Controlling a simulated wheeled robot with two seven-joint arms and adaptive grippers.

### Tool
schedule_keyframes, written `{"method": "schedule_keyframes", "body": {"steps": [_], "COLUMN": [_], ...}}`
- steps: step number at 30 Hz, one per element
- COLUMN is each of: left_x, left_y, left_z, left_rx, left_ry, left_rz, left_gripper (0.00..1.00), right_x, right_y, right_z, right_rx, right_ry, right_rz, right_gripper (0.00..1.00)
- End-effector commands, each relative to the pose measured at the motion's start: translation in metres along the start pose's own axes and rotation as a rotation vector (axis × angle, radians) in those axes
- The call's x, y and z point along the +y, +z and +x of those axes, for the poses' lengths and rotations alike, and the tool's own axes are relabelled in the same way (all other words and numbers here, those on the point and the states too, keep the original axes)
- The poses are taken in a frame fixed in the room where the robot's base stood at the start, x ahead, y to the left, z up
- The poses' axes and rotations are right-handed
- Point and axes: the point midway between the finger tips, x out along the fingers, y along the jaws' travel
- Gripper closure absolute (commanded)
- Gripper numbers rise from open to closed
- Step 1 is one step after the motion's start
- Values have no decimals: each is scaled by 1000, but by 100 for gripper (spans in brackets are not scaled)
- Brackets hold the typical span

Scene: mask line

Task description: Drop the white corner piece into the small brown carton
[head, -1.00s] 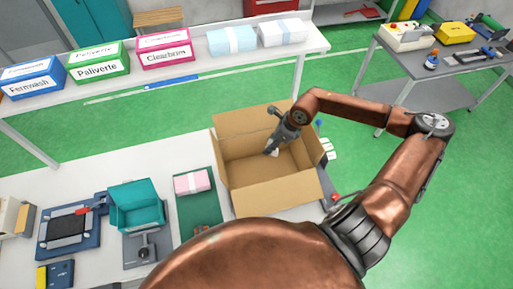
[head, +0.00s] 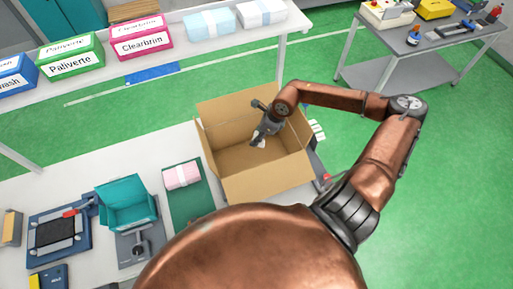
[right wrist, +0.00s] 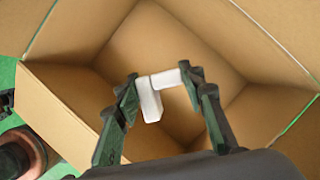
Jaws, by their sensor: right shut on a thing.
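The small brown carton (head: 268,180) stands open at the right end of the white table, its flaps spread. My right gripper (head: 258,142) reaches down into its opening from the upper right. In the right wrist view the right gripper (right wrist: 160,88) is shut on the white corner piece (right wrist: 151,102), an L-shaped white part between the fingertips. The carton's cardboard walls (right wrist: 65,110) surround it in that view. In the head view only a small bit of the white piece (head: 262,144) shows. I cannot tell whether it touches the carton floor. My left gripper is not in view.
Left of the carton are a pink packet (head: 182,175) on a green mat (head: 193,208), a teal bin (head: 127,205) and a blue fixture (head: 58,236). A shelf behind holds labelled boxes (head: 140,37). A grey side table (head: 425,50) stands at the back right.

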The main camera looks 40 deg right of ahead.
Motion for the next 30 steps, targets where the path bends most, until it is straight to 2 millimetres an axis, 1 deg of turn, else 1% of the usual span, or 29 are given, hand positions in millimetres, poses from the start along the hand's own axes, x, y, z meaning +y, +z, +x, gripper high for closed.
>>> {"method": "schedule_keyframes", "body": {"steps": [3, 4, 9, 13, 20, 23, 26, 30], "left_x": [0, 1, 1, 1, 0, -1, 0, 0], "left_y": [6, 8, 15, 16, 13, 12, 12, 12], "left_z": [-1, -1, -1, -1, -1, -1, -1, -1], "left_rx": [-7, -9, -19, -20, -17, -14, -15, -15], "left_ry": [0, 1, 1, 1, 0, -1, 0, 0], "left_rz": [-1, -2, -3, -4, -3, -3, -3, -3], "left_gripper": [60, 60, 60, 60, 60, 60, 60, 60], "right_x": [0, 0, 0, 0, 0, -1, -2, -2], "right_y": [0, 0, 1, 1, 0, 0, 0, -2], "right_z": [-1, -1, -1, -1, -1, -5, -15, -42], "right_rx": [-1, -1, -1, -1, 0, 0, 0, 3], "right_ry": [0, 0, 0, -1, -1, -2, -4, -5], "right_rz": [0, 0, 0, 0, 0, 0, 0, -1], "right_gripper": [76, 63, 51, 43, 43, 43, 43, 43]}}
